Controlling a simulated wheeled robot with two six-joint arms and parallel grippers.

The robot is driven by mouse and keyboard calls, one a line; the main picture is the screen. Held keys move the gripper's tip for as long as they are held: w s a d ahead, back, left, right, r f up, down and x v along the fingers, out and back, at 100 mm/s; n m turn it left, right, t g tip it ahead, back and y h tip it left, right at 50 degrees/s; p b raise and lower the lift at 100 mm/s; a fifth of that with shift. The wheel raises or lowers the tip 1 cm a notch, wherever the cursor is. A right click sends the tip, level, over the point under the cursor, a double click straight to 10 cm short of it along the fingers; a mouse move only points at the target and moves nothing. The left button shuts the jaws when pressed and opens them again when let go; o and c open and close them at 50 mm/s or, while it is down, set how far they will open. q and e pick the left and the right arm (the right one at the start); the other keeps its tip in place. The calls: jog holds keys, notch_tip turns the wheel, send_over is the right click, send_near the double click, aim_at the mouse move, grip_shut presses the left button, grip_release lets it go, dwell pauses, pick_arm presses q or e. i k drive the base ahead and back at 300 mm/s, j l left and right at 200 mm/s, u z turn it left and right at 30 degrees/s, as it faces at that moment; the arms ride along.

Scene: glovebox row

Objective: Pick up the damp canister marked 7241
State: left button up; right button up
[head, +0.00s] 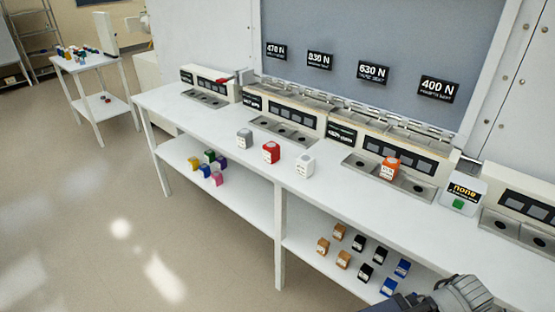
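Several small labelled canisters stand in view, and their numbers are too small to read, so I cannot tell which is marked 7241 or which is damp. A grey canister (245,138), a red canister (271,152) and a white canister (304,165) stand upright in a row on the bench top. An orange canister (389,169) stands in a recessed tray of a bench station. More canisters are on the lower shelf: a pink one (217,179), an orange-brown one (339,231) and a blue one (402,268) among them. Neither gripper shows; only part of my arm enters at bottom right.
The long white bench (207,122) runs from left to lower right. Instrument stations with wells line its back edge under a window. A white box (463,196) reading "none" with a green button stands at the right. A small side table (88,64) stands far left. Floor in front is clear.

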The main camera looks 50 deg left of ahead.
aim_at(272, 150)
jog(key=i+j, duration=0.15)
jog(key=i, duration=0.35)
jog(key=u, duration=2.15)
